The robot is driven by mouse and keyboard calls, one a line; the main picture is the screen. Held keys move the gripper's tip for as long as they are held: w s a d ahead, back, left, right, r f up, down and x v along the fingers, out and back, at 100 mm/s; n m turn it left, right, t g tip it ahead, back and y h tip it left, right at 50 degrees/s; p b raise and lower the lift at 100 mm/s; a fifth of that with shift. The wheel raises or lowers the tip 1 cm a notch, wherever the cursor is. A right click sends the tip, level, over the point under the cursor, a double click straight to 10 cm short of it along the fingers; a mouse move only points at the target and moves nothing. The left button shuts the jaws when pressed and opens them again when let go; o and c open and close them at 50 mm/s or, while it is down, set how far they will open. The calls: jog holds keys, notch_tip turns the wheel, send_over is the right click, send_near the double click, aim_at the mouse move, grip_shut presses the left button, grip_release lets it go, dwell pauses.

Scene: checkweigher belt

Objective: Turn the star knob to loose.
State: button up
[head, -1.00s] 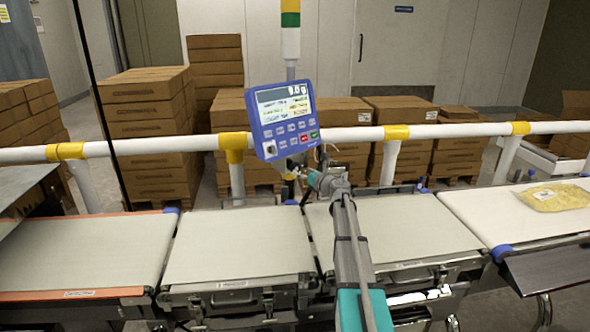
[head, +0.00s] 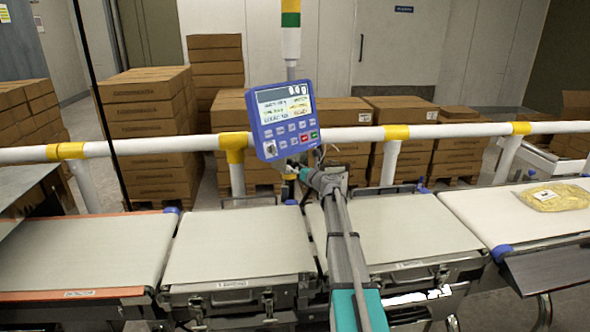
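My arm reaches away from me over the belts, and my gripper (head: 297,171) is at the pole just below the blue weighing display (head: 284,120). The gripper is small here and partly hidden behind my own wrist, so I cannot tell whether its fingers are open or shut. I cannot make out the star knob; the spot under the display is crowded by the gripper and wrist. I cannot tell whether the gripper touches anything there.
Pale conveyor belts (head: 238,246) run across the front. A bag of yellow food (head: 556,197) lies on the right belt (head: 470,213). A white rail (head: 355,134) with yellow joints crosses behind the display. Stacked cartons (head: 150,120) stand beyond it.

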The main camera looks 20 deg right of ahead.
jog(key=c, duration=0.5)
jog(key=shift+c, duration=0.2)
jog(key=shift+n, duration=0.4)
jog(key=n, duration=0.8)
jog(key=shift+n, duration=0.4)
jog(key=n, duration=1)
jog(key=shift+a, duration=0.1)
